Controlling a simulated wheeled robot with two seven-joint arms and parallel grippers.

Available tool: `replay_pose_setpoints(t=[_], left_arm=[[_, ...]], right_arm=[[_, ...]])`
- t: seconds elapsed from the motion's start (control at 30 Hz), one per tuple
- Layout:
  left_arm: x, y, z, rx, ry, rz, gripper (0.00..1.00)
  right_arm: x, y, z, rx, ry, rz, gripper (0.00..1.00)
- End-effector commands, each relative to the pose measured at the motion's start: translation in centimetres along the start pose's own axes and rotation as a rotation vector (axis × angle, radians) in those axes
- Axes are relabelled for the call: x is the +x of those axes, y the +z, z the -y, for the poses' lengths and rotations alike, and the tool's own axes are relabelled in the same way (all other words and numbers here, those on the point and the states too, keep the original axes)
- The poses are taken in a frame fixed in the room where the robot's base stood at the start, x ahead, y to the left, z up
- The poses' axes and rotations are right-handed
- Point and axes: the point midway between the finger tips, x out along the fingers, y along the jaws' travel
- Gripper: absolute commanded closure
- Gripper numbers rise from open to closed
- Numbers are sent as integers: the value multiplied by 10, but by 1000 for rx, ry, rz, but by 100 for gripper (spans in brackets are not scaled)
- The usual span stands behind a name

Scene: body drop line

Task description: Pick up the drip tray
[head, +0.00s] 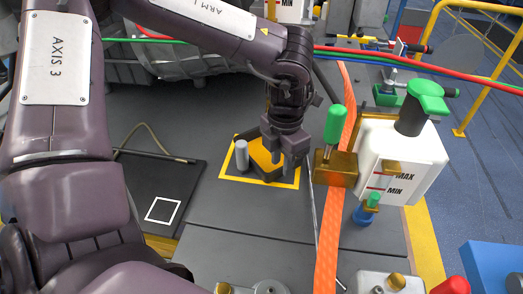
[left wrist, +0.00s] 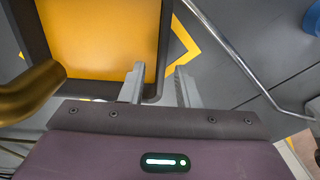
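The drip tray (head: 258,154), with a yellow-orange inside and a dark rim, lies within a yellow-outlined square on the grey deck. In the left wrist view the tray (left wrist: 100,40) fills the upper left. My left gripper (head: 281,158) is over the tray's right side, pointing down, and hides part of it. In the left wrist view the fingers of this gripper (left wrist: 160,76) are apart, with the tray's right rim between them in the picture. One finger overlaps the tray's inside and the other is outside it. I cannot tell whether they touch the rim. My right gripper is not in view.
A brass block (head: 336,168) with a green handle (head: 335,124) and a white reservoir (head: 402,156) stand to the right. An orange strap (head: 328,240) runs alongside. The deck in front of the tray (head: 240,215) is clear.

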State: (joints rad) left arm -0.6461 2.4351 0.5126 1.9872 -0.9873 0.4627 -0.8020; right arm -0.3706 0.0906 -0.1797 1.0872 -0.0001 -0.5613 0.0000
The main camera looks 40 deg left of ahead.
Motion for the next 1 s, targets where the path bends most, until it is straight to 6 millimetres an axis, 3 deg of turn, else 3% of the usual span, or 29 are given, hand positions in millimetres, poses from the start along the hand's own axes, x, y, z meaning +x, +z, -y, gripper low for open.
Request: replay_pose_setpoints(t=[0.2, 0.43, 0.67, 1.0], left_arm=[[25, 0, 0, 0, 0, -1, 71], [26, 0, 0, 0, 0, 1, 71], [26, 0, 0, 0, 0, 0, 100], [25, 0, 0, 0, 1, 1, 100]], right_arm=[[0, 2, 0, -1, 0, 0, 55], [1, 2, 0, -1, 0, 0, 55], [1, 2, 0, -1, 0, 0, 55], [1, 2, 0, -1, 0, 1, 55]])
